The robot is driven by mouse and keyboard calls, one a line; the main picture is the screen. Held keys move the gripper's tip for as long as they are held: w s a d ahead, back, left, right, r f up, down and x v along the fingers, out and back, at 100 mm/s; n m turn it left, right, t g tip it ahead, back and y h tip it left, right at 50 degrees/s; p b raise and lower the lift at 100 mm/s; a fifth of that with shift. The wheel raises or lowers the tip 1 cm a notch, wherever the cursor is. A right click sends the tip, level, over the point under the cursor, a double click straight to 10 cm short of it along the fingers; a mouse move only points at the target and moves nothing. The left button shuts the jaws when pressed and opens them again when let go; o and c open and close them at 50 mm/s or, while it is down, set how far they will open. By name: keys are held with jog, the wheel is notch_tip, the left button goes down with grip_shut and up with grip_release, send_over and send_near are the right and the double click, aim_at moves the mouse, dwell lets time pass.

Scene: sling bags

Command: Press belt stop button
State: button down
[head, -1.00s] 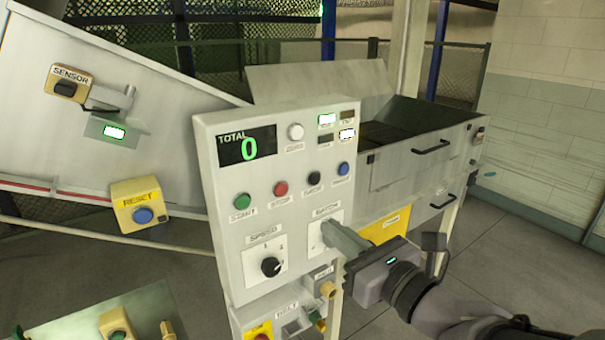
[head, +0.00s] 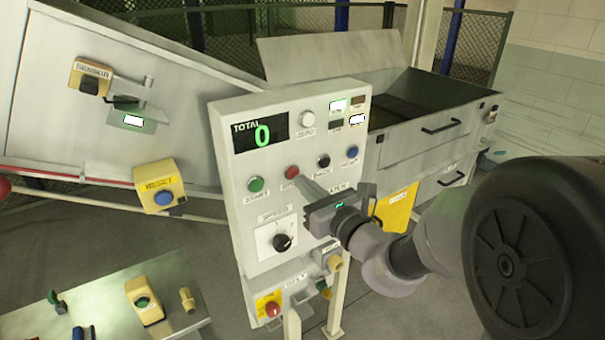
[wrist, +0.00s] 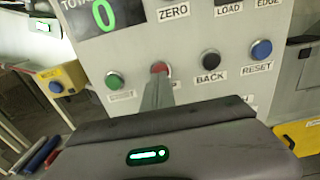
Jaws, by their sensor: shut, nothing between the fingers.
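The upright control panel (head: 236,200) carries a red STOP button (head: 291,172), between the green START button (head: 256,184) and a black button (head: 323,160). My gripper (head: 302,180) is shut and empty, its fingertips at the red STOP button. In the wrist view the fingertips (wrist: 158,82) cover the lower part of the red button (wrist: 160,68); I cannot tell whether they touch it.
The total display (head: 262,133) reads 0. A speed knob (head: 282,242) sits below the START button. A yellow RESET box (head: 158,184) and a SENSOR box (head: 90,77) are on the left. A metal table (head: 100,310) with small parts stands at the lower left.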

jog(key=shift+x, duration=0.8)
